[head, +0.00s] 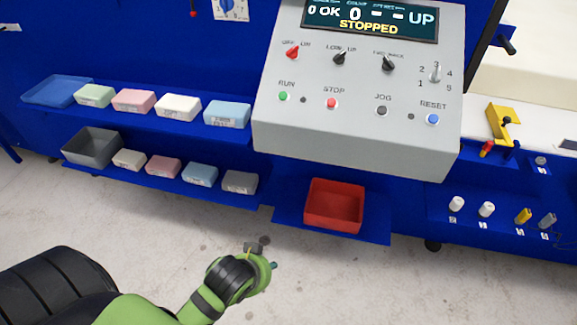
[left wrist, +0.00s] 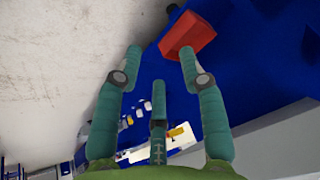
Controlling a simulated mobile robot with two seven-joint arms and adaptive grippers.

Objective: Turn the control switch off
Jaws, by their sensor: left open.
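The control switch (head: 292,53) is a red knob under an OFF/ON label at the upper left of the grey control panel (head: 290,122). The knob is tilted; I cannot tell for certain which label it points to. The panel's display (head: 370,18) reads STOPPED. My left gripper (head: 262,254) is low in front of the shelves, well below and apart from the panel. In the left wrist view its teal fingers (left wrist: 158,62) are spread with nothing between them. My right gripper is in neither view.
A red bin (head: 334,228) stands on a blue shelf below the panel; it also shows in the left wrist view (left wrist: 187,36). Foam blocks (head: 179,107) and a grey bin (head: 92,148) fill the left shelves. Small parts (head: 487,209) sit at the right. Open floor lies in front.

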